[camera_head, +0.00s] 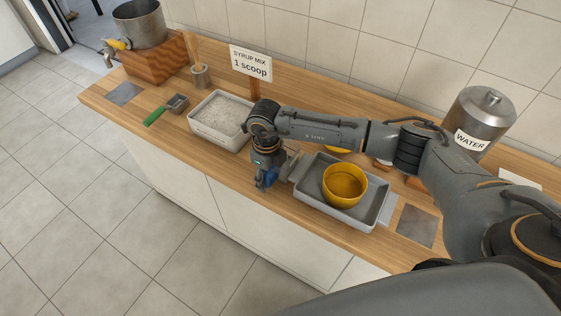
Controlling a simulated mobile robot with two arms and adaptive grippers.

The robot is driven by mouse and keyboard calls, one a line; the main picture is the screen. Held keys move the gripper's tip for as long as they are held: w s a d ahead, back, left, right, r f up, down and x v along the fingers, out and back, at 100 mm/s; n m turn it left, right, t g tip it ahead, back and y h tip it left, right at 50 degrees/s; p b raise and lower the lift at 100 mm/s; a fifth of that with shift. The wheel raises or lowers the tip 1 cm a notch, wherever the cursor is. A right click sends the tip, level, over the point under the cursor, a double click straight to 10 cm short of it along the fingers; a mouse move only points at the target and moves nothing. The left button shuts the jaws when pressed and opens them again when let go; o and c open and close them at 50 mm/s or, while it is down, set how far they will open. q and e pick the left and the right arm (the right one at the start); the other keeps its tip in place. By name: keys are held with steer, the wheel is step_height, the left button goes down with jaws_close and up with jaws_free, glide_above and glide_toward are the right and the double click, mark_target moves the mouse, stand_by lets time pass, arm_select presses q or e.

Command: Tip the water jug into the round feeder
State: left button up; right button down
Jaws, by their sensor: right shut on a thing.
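A steel vessel labelled WATER (472,139) stands at the back right of the counter, upright with its lid on. No other water jug can be made out clearly. A round yellow bowl (345,185), which looks like the feeder, sits upright in a grey tray (313,211). My right gripper (266,181) is left of this tray, over the counter's front part. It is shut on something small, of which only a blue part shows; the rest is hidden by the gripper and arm. My left gripper is not in view.
A white tub of pale powder (219,118) stands left of my right arm, with a SYRUP MIX sign (250,63) behind. A green-handled scoop (165,110) lies further left. A steel pot with a tap (140,24) stands on a wooden block (156,59). My right arm crosses above the tray's back edge.

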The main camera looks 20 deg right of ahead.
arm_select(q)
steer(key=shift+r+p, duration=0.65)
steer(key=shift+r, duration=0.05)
arm_select(e)
steer(key=shift+r, duration=1.4)
steer(key=shift+r+p, duration=1.7)
steer(key=shift+r, duration=1.3)
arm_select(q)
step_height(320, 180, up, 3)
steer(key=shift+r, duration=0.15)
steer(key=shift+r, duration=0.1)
